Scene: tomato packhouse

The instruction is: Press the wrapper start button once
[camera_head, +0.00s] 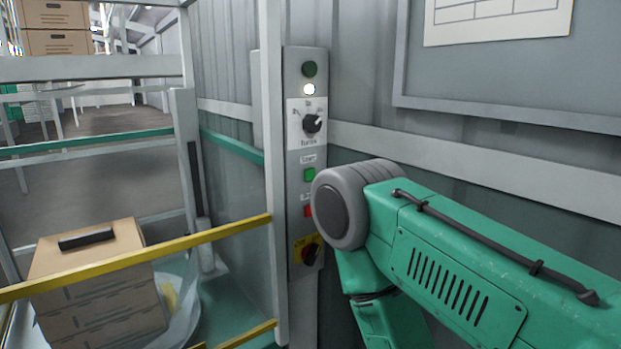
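The green start button (309,175) sits on a grey control panel (306,261) under a label that reads "Start". The panel is upright on a post in the middle of the view. My green right arm comes in from the right, and its grey round joint is close beside the button in the picture, partly covering the red button (308,211) below it. The start button itself is in clear view. I cannot tell the depth gap between arm and panel. Neither gripper shows in this view.
A yellow rail (150,256) crosses at left before stacked cardboard boxes (95,290).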

